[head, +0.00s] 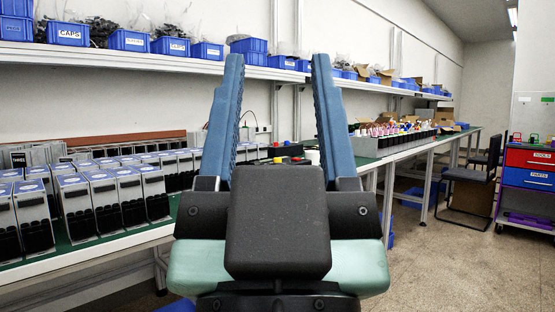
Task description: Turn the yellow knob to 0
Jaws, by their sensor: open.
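My gripper (278,60) is in the middle of the head view, with its two blue fingers pointing up and wide apart. It is open, with nothing between the fingers. Many grey and black boxy units (102,203), likely the soft starters, stand in rows on the bench to the left of my gripper. I cannot make out a yellow knob on them. Small black, red and yellowish parts (284,150) lie on the bench behind my gripper, too small to identify. My gripper hides part of the bench.
The green-topped bench (85,248) runs along the wall into the distance. Blue bins (128,41) line the shelf above it. A dark chair (468,190) and a red and blue drawer cart (527,178) stand at right. The floor (440,270) at front right is clear.

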